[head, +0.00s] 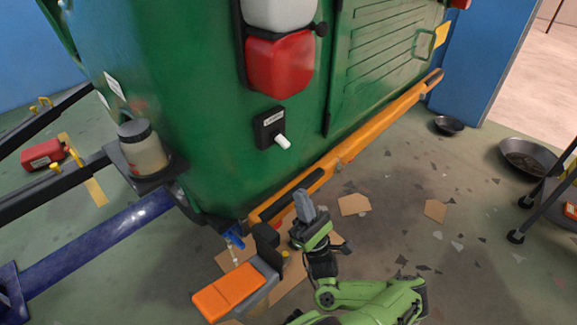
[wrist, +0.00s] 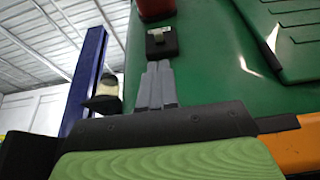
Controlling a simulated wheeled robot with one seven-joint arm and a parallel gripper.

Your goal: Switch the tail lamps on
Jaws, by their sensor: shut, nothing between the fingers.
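A black switch box (head: 270,128) with a white label and a stubby white lever (head: 283,142) is mounted on the green body panel. The lever sticks out, down and to the right in the head view. Above the box is a tail lamp (head: 280,62), red below and white above, which does not look lit. My gripper (head: 304,206) is shut and empty, fingers pointing up, below the switch and apart from it. In the wrist view, the shut fingertips (wrist: 157,80) point toward the switch box (wrist: 162,44), with the red lamp (wrist: 155,8) above it.
An orange bumper bar (head: 375,125) runs along the body's lower edge, near my gripper. A blue lift arm (head: 95,235) and a bracket with a jar (head: 142,150) stand left. An orange-and-grey object (head: 236,290) is beside my arm. Dark pans (head: 528,155) lie on the floor at right.

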